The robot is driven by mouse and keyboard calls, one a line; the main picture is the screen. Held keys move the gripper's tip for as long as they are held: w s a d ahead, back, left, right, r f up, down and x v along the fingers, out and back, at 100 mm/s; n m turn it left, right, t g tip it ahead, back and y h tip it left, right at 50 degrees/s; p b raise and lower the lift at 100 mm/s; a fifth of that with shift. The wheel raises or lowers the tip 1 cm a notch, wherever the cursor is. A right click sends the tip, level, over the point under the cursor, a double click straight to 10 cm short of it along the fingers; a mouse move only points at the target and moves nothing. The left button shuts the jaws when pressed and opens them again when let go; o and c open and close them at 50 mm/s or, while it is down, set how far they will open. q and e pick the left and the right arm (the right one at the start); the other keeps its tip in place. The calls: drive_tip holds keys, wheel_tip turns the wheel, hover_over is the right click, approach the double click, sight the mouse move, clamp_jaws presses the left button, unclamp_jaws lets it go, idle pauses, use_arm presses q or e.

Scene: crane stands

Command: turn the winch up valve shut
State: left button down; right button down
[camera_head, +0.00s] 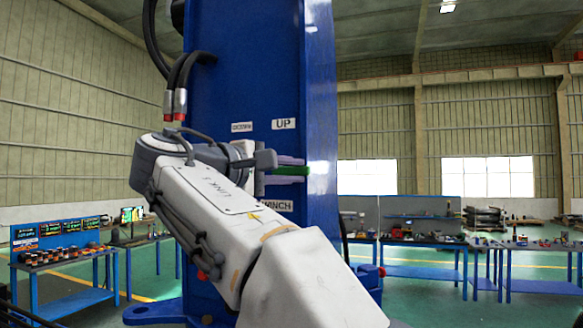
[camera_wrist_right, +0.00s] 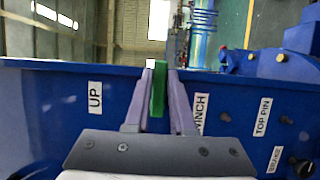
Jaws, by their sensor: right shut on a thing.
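The winch up valve shows as a green handle (camera_head: 290,171) on the blue crane column (camera_head: 245,60), between the "UP" label (camera_head: 284,124) and the "WINCH" label (camera_head: 277,205). My right gripper (camera_head: 304,170) is shut on the green handle, with one pale purple finger above it and one below. In the right wrist view the green handle (camera_wrist_right: 158,92) stands between the two fingers (camera_wrist_right: 160,72). The valve's body and the handle's root are hidden behind the gripper. My left gripper is not in view.
Black hoses with red-ended fittings (camera_head: 174,105) hang down the column at the upper left. In the wrist view, "TOP PIN" (camera_wrist_right: 262,117) and "BRAKE" (camera_wrist_right: 273,159) labels sit to the right by dark knobs. Blue workbenches (camera_head: 65,285) stand far behind.

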drive_tip(key=shift+f, duration=0.1)
idle(0.3)
drive_tip(key=c, duration=0.8)
unclamp_jaws()
drive_tip(key=shift+o, duration=0.2)
drive_tip(key=shift+s+a, duration=0.1)
drive_tip(key=v, duration=1)
drive_tip(key=shift+s, duration=0.1)
